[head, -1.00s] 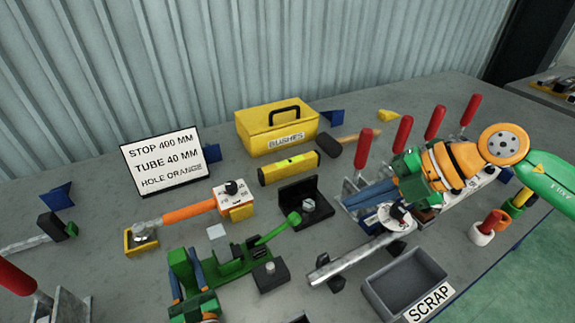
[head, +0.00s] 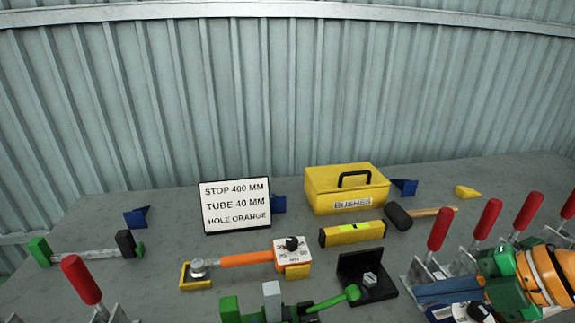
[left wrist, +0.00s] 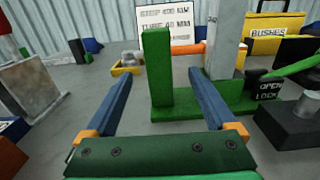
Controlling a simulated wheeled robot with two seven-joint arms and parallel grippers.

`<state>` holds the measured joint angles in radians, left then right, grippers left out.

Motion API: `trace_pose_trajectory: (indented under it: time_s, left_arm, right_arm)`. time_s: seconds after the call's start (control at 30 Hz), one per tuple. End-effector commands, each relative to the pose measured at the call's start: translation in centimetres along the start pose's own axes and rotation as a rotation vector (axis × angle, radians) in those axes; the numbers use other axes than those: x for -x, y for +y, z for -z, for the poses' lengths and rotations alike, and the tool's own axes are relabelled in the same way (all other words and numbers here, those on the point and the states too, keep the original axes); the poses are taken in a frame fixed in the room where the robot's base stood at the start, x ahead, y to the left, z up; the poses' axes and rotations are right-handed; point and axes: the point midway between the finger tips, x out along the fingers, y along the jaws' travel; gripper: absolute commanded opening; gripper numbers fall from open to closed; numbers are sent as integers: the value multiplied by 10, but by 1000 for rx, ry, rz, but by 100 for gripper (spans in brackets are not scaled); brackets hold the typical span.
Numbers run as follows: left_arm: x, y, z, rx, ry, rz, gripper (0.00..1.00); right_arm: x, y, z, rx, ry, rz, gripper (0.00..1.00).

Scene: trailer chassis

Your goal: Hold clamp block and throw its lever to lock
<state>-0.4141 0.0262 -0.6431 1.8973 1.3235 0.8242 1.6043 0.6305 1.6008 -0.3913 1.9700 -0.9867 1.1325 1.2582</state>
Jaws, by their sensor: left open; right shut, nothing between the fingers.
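The green clamp block shows at the bottom edge of the head view, with its green post (head: 229,309), a grey upright (head: 272,300) and a green lever (head: 334,299) slanting right. The left wrist view shows the green post (left wrist: 158,85), grey upright (left wrist: 223,45), OPEN and LOCK label (left wrist: 268,92) and part of the lever (left wrist: 292,68). My left gripper (left wrist: 160,78) is open, its blue fingers either side of the post with gaps. It is outside the head view. My right gripper (head: 420,292) is shut and empty at lower right, apart from the lever.
A black bracket (head: 350,272) stands close right of the lever's knob. Behind are an orange-handled gauge (head: 245,259), yellow level (head: 352,233), bushes box (head: 345,190), mallet (head: 398,217) and sign (head: 235,206). Red-handled toggle clamps (head: 440,229) crowd the right side.

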Motion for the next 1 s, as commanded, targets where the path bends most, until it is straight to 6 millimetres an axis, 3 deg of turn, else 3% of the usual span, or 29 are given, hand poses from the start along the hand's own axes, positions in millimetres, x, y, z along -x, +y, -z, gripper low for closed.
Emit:
trace_pose_trajectory:
  time_s: [0.23,0.47,0.53,0.8,0.87,1.0]
  left_arm:
    - [29,0,2,1,2,0,90]
    - [32,0,0,1,0,0,90]
    - [32,0,0,1,0,0,100]
    - [35,0,0,-1,1,0,100]
    - [44,0,1,-1,4,1,100]
    - [83,0,1,-2,6,4,100]
  right_arm:
    - [-5,-5,-2,0,0,0,0]
    - [-5,-5,-2,0,0,0,0]
    - [-5,-5,-2,0,0,0,0]
    - [-5,-5,-2,0,0,0,0]
    - [-5,-5,-2,0,0,0,0]
    - [-5,-5,-2,0,0,0,0]
